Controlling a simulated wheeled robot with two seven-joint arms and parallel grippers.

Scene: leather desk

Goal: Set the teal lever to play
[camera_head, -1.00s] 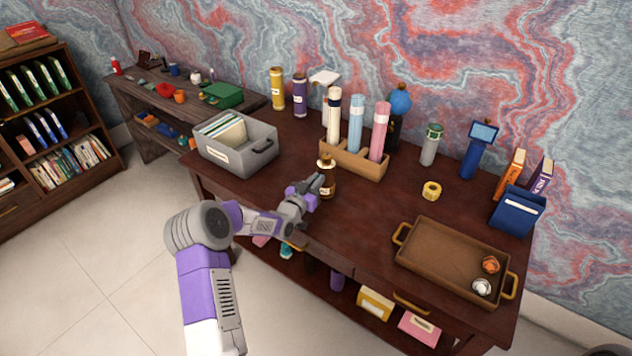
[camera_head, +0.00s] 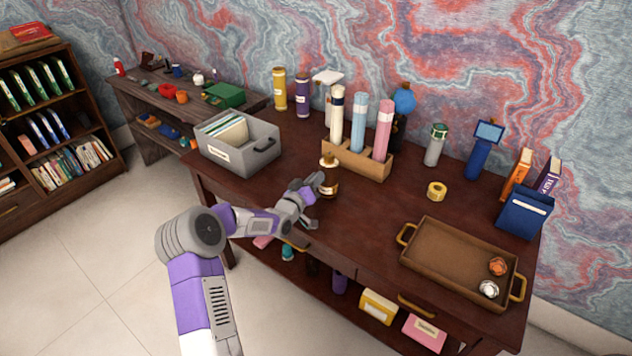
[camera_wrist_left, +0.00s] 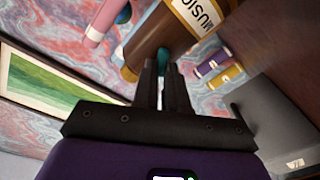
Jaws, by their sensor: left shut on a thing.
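The brown music box (camera_head: 330,186), with a gold band and dark top, stands near the front edge of the desk. In the left wrist view it fills the top as a brown and gold body with a "MUSIC" label (camera_wrist_left: 200,12). The teal lever (camera_wrist_left: 163,55) shows as a small teal piece at the fingertips; the rest of it is hidden. My left gripper (camera_head: 316,183) is at the left side of the music box; in the left wrist view its fingers (camera_wrist_left: 163,75) are shut on the teal lever. The lever is not distinguishable in the head view. My right gripper is not in view.
A wooden holder (camera_head: 345,163) with upright tubes stands behind the music box. A grey file box (camera_head: 262,160) is to the left. A yellow tape roll (camera_head: 437,191) and brown tray (camera_head: 440,258) lie to the right. The desk between music box and tray is clear.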

